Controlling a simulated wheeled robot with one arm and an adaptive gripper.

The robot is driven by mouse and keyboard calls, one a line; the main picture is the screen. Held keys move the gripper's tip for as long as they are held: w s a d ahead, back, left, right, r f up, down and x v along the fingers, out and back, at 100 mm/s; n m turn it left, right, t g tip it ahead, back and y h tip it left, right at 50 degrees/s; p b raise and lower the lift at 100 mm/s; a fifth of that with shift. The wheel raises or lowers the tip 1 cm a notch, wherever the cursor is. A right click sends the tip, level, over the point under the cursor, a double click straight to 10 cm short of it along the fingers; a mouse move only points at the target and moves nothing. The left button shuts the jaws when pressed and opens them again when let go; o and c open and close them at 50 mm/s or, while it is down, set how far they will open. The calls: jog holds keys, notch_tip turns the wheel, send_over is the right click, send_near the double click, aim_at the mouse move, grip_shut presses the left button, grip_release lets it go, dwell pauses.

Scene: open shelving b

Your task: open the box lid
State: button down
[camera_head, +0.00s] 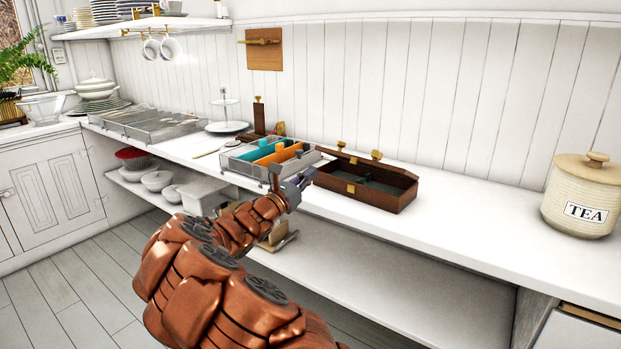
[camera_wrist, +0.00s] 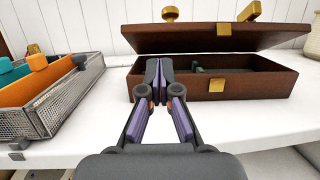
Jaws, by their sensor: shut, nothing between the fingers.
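A dark brown wooden box (camera_head: 385,196) with brass fittings stands on the white counter. It also shows in the wrist view (camera_wrist: 250,83). Its lid (camera_wrist: 215,40) is raised, with a gap between it and the front rim; how far it tilts is hard to tell. The dark inside shows in the head view. A brass clasp (camera_wrist: 217,86) is on the front wall. My gripper (camera_wrist: 159,66) is shut and empty, its fingertips at the left part of the box front, below the lid's edge. It also shows in the head view (camera_head: 308,176); I cannot tell whether it touches the box.
A mesh organizer (camera_head: 247,166) with teal and orange dividers stands just left of the box. A tea jar (camera_head: 585,196) stands at the far right. The counter (camera_head: 470,222) between box and jar is clear. A lower shelf (camera_head: 370,285) runs beneath.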

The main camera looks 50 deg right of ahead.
jog(key=b+x, duration=0.1)
jog(key=x, duration=0.5)
jog(key=shift+s+d, duration=0.15)
jog(key=shift+d, duration=0.25)
jog(key=shift+d+r, duration=0.25)
jog(key=shift+d, duration=0.2)
